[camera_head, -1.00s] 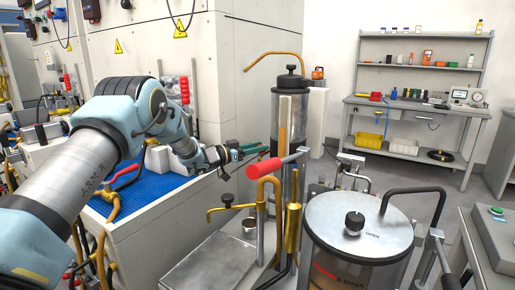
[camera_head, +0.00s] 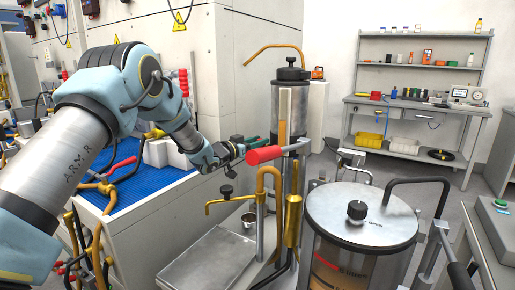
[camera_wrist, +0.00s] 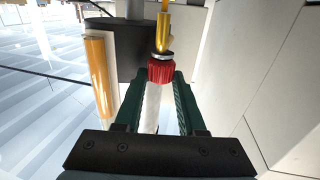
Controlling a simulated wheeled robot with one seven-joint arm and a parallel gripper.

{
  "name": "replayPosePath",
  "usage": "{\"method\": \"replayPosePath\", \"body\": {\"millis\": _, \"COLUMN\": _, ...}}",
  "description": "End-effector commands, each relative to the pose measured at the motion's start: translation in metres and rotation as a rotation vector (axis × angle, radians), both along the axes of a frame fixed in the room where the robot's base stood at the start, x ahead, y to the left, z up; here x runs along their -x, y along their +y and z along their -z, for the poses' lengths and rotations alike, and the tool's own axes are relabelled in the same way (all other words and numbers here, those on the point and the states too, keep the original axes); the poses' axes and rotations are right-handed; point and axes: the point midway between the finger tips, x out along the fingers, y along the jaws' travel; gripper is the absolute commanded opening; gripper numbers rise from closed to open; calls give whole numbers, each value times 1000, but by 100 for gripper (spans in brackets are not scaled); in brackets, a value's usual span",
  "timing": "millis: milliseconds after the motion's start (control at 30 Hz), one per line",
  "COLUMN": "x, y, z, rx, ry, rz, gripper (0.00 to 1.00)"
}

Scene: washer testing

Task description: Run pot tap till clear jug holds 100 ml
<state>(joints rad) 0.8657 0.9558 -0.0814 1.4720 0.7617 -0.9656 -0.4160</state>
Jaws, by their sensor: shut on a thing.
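A yellow rod rises from that collar. In the head view, the gripper is beside the steel pot (camera_head: 290,98), which has a black lid and an upright amber gauge tube (camera_head: 283,118). The gauge also shows in the wrist view (camera_wrist: 98,75). A brass tap (camera_head: 222,204) with a black knob stands lower down, with a small cup (camera_head: 248,219) near it. I cannot identify a clear jug with certainty.
A lidded clear tank (camera_head: 362,218) stands at the right. A grey tray (camera_head: 205,268) lies below the tap. The cabinet with a blue mat (camera_head: 125,165) is at the left.

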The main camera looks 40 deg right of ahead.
Motion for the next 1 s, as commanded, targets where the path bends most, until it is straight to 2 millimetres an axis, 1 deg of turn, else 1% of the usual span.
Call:
{"method": "replayPosePath", "body": {"millis": 33, "x": 3, "y": 0, "z": 6, "rx": 3, "ry": 2, "rz": -37, "gripper": 0}}
{"method": "replayPosePath", "body": {"millis": 100, "x": 4, "y": -1, "z": 7, "rx": 3, "ry": 1, "rz": -93, "gripper": 0}}
{"method": "replayPosePath", "body": {"millis": 300, "x": 7, "y": -2, "z": 6, "rx": 4, "ry": -3, "rz": -232, "gripper": 0}}
{"method": "replayPosePath", "body": {"millis": 500, "x": 8, "y": -2, "z": 4, "rx": 2, "ry": -2, "rz": -336, "gripper": 0}}
{"method": "replayPosePath", "body": {"millis": 733, "x": 8, "y": -2, "z": 2, "rx": 2, "ry": -1, "rz": -401, "gripper": 0}}
{"method": "replayPosePath", "body": {"millis": 1000, "x": 7, "y": -2, "z": 0, "rx": 1, "ry": -1, "rz": -419, "gripper": 0}}
